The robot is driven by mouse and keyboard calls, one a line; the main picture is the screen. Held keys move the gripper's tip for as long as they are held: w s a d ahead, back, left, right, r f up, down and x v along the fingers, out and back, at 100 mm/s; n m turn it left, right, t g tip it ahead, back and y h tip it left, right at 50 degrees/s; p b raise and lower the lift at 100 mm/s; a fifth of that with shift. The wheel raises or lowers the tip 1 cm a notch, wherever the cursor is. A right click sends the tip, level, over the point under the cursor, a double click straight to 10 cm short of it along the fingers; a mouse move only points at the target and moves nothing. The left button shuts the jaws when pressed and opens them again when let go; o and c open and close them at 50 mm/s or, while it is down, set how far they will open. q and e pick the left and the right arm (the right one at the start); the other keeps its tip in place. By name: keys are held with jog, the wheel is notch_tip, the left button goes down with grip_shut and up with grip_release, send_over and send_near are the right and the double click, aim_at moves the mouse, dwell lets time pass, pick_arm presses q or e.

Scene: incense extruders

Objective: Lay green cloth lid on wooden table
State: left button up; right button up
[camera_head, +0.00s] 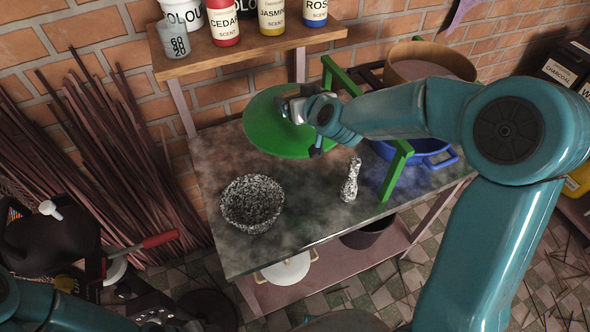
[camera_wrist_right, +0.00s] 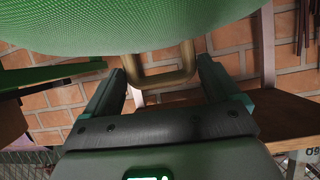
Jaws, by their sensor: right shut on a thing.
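The green cloth lid (camera_head: 268,128) is a round green disc held above the back of the table (camera_head: 240,255), whose top looks dark and smoky. My right gripper (camera_head: 308,122) is at the lid's right side. In the right wrist view the lid's woven green surface (camera_wrist_right: 130,22) fills the top, and a brass-coloured handle loop (camera_wrist_right: 162,78) sits between the fingers of my right gripper (camera_wrist_right: 160,85), which is shut on it. My left arm shows at the bottom left; its gripper (camera_head: 165,318) is partly cut off, and its jaw state is unclear.
A green frame (camera_head: 397,170), blue pot (camera_head: 430,153) and wooden-sided round container (camera_head: 430,62) are at the right. A shelf (camera_head: 230,52) with scent jars overhangs the back. The table's front left is clear.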

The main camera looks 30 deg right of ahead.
notch_tip(320, 180, down, 16)
jog(key=shift+f+b, duration=0.25)
jog(key=shift+b, duration=0.05)
jog(key=shift+a, duration=0.1)
jog(key=shift+f, duration=0.1)
jog(key=o, duration=0.8)
